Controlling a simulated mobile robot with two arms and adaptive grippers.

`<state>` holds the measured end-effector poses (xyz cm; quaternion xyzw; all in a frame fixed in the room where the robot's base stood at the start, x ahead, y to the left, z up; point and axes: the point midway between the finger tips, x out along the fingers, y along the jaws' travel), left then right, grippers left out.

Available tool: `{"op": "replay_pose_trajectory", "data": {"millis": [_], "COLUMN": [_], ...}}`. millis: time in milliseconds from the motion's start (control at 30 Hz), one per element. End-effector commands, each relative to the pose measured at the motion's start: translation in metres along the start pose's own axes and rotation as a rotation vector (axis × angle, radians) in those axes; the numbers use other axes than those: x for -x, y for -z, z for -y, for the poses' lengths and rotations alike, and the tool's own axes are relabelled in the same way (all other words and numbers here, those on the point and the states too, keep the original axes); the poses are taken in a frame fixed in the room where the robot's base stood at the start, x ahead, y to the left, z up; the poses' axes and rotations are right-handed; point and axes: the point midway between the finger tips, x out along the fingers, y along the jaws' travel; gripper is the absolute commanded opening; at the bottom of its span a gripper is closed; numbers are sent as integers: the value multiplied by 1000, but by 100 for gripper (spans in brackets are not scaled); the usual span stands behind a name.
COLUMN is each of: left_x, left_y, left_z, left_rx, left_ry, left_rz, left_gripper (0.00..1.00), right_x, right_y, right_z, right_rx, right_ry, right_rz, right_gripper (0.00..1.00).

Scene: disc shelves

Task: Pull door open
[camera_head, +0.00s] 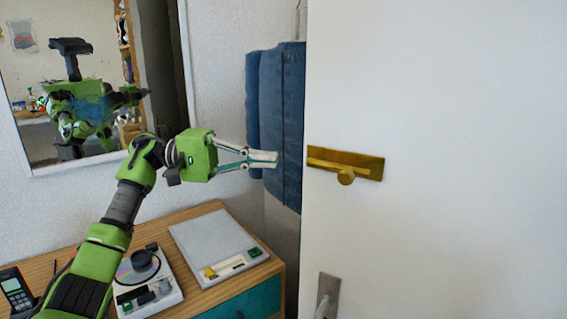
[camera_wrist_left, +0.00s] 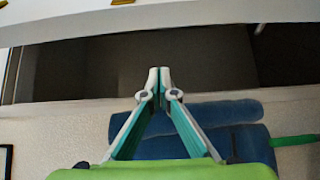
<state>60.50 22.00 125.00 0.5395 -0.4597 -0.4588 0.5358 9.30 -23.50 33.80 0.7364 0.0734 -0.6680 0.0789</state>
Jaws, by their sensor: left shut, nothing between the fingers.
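The white door (camera_head: 450,120) fills the right side of the head view, its left edge upright just past the towels. A brass handle on a flat plate (camera_head: 372,168) is fixed near that edge. A grey metal fitting (camera_head: 329,286) sits lower on the door. My left gripper (camera_head: 277,160) is shut and empty, its tips pointing right, left of the brass handle and apart from it in the picture. In the left wrist view its tips (camera_wrist_left: 160,76) meet in front of a dark recess, below a pale band. My right gripper is not in view.
Blue towels (camera_head: 282,110) hang behind my left fingertips. A wooden cabinet (camera_head: 219,210) below carries a disc player (camera_head: 145,283), a grey-white flat device (camera_head: 212,240) and a phone (camera_head: 16,290). A framed mirror (camera_head: 100,160) on the wall reflects the robot.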

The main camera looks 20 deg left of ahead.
Motion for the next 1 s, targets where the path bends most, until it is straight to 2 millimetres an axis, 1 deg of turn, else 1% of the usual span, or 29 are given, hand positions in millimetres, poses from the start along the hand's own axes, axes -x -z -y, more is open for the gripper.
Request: {"op": "replay_pose_trajectory", "data": {"millis": [33, 100, 400, 467, 500, 700, 833, 1000], "left_x": [-8, -20, -86, -96, -90, -82, -80, -79], "left_y": [-1, -1, -1, -3, -9, -29, -36, -38], "left_z": [-2, -3, -6, -5, -3, -2, -1, 0], "left_rx": [1, 2, 5, 5, 5, 4, 4, 5], "left_ry": [0, -1, -3, -3, -1, -2, -2, -3], "left_rz": [4, 4, 5, 4, 0, -1, 0, 1], "left_gripper": [0, 0, 0, 0, 0, 0, 0, 0], "right_x": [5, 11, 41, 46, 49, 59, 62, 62], "right_y": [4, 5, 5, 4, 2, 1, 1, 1], "right_z": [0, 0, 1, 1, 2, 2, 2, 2], "right_rx": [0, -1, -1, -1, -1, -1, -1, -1], "right_ry": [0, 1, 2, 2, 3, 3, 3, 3], "right_rz": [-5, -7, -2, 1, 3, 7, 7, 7], "right_gripper": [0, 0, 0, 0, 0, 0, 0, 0]}}
